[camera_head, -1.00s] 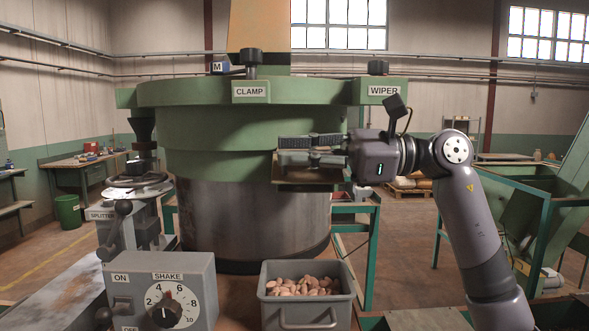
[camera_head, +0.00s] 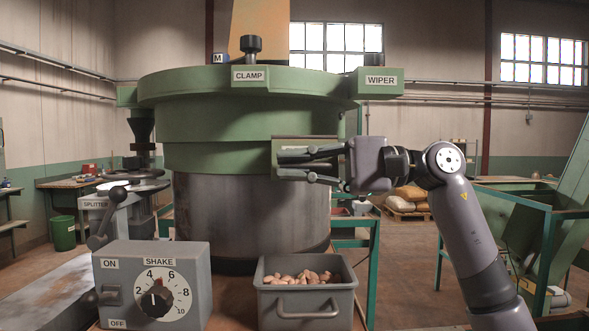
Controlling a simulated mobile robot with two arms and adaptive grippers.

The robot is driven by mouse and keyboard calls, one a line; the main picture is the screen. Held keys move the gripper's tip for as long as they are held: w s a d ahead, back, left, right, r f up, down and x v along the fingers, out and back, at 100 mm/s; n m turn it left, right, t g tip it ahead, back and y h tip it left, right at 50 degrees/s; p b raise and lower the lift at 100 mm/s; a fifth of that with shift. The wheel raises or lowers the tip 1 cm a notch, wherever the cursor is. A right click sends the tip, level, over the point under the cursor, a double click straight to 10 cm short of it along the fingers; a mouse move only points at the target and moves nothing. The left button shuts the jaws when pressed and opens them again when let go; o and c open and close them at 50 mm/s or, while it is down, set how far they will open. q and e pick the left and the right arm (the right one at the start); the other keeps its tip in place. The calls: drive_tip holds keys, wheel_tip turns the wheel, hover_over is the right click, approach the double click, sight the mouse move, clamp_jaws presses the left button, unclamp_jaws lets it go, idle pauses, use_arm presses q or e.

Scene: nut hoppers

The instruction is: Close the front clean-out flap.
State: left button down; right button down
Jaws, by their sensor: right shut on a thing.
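The green drum-shaped hopper (camera_head: 205,157) stands in the centre, with the CLAMP label on its rim and the WIPER label on a block at its right. The front clean-out flap (camera_head: 305,142) is a small plate with a green edge at the hopper's front right, above the bare steel lower drum. My right gripper (camera_head: 280,164) comes in from the right, its two fingers pointing left across the flap. It is shut on the flap, and its fingers and palm hide much of it. Whether the flap sits flush cannot be told. My left gripper is not in view.
A grey bin (camera_head: 306,298) of nuts stands below the flap. Left of it is the SHAKE control box (camera_head: 152,284) with a dial and switch. The splitter (camera_head: 110,205) with its lever stands at the left. A green frame (camera_head: 372,255) stands behind the bin.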

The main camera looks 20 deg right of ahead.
drive_tip(key=shift+w+f+n+b, duration=0.3)
drive_tip(key=shift+w+f+n, duration=0.1)
drive_tip(key=shift+f+n, duration=0.45)
idle(0.8)
drive_tip(key=c, duration=2.1)
unclamp_jaws()
drive_tip(key=shift+c, duration=0.2)
drive_tip(key=shift+o, duration=1.2)
drive_tip(key=shift+w+d, duration=0.1)
drive_tip(key=shift+d, duration=0.1)
drive_tip(key=shift+o, duration=0.9)
drive_tip(key=shift+r, duration=0.15)
drive_tip(key=v, duration=1.2)
